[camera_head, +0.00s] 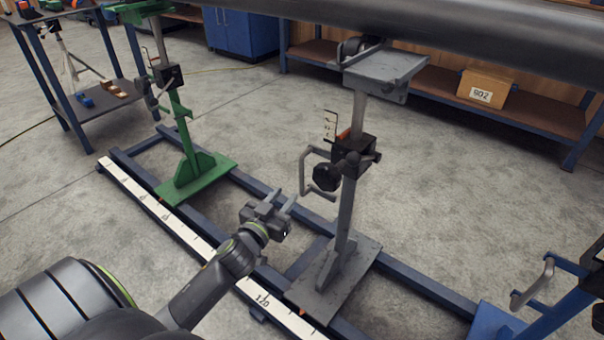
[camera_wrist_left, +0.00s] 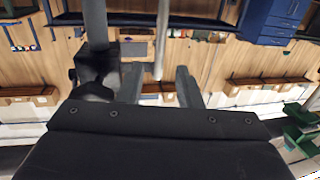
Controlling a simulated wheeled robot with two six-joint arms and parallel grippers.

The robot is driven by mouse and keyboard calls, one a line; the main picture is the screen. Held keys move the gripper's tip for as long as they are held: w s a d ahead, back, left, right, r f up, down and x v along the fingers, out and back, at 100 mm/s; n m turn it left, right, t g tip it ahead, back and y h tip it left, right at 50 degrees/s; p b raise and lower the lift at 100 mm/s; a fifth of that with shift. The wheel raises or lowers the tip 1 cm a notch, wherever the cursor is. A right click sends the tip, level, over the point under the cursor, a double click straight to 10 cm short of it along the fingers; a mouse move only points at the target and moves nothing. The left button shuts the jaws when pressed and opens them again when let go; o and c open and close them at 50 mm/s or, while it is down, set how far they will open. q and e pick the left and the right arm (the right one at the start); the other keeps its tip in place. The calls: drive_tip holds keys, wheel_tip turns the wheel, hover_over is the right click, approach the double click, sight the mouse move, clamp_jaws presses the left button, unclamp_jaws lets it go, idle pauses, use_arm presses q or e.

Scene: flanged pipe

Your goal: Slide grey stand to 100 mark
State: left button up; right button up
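The grey stand (camera_head: 344,225) stands upright on the blue rails, its flat foot (camera_head: 335,280) beside the end of the white scale near the "120" mark (camera_head: 262,300). It has a black clamp with a knob and a bent grey handle (camera_head: 304,172) on its left side. My left gripper (camera_head: 284,200) is open and empty, just left of the handle and post. In the left wrist view its fingers (camera_wrist_left: 160,84) are apart, with the post (camera_wrist_left: 95,25) and black clamp (camera_wrist_left: 98,68) left of them. The 100 mark is not readable. My right gripper is not in view.
A green stand (camera_head: 190,170) stands on the same rails at the far left. A large grey pipe (camera_head: 450,35) runs overhead above the grey stand. A blue stand with a handle (camera_head: 535,285) is at the lower right. The rails between green and grey stands look clear.

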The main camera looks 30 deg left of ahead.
sight(300, 176)
use_arm(q)
drive_tip(key=w, duration=0.3)
drive_tip(key=w+a, duration=0.1)
drive_tip(key=w, duration=0.6)
drive_tip(key=shift+w+a+b, duration=0.15)
drive_tip(key=shift+w+b, duration=0.05)
drive_tip(key=shift+b, duration=0.15)
clamp_jaws()
